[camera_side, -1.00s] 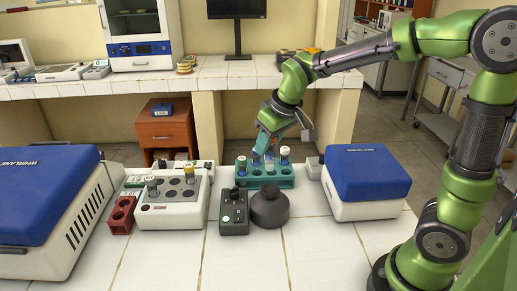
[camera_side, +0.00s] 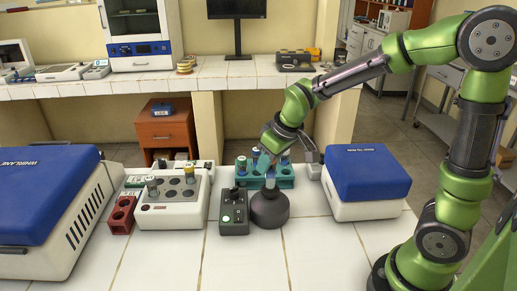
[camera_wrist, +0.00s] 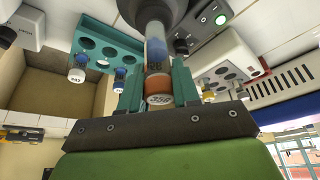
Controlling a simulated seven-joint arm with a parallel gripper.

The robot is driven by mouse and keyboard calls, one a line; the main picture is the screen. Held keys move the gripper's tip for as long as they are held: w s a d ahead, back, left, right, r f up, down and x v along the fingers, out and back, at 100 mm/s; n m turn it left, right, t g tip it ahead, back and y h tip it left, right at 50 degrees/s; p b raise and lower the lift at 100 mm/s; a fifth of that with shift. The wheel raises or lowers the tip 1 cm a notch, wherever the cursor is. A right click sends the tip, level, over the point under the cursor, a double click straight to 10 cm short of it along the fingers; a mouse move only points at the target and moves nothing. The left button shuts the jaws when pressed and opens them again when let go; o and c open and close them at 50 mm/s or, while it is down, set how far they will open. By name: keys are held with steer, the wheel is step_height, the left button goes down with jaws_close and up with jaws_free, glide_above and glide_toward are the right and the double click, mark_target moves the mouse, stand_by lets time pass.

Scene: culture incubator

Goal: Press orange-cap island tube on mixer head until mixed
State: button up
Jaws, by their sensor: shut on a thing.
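My gripper (camera_side: 265,163) has teal fingers and is shut on the orange-cap tube (camera_side: 269,180). In the wrist view the fingers (camera_wrist: 158,88) clasp the tube at its orange cap (camera_wrist: 158,83), whose top reads "358". Blue contents (camera_wrist: 156,53) show in the tube body. The tube is held roughly upright over the dark round mixer head (camera_side: 269,208), cap up and tip down. The mixer head (camera_wrist: 150,10) also shows at the top of the wrist view, lined up with the tip. I cannot tell whether tip and head touch.
The teal rack (camera_side: 286,182) with other tubes stands just behind the mixer. A dark box with a green-lit button (camera_side: 233,212) is left of it. A white centrifuge with blue lid (camera_side: 367,172) stands right, and a white block (camera_side: 172,216) left. The front tiles are clear.

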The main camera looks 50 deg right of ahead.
steer(key=shift+f, duration=0.65)
stand_by(0.5)
stand_by(2.1)
steer(key=shift+r, duration=3.05)
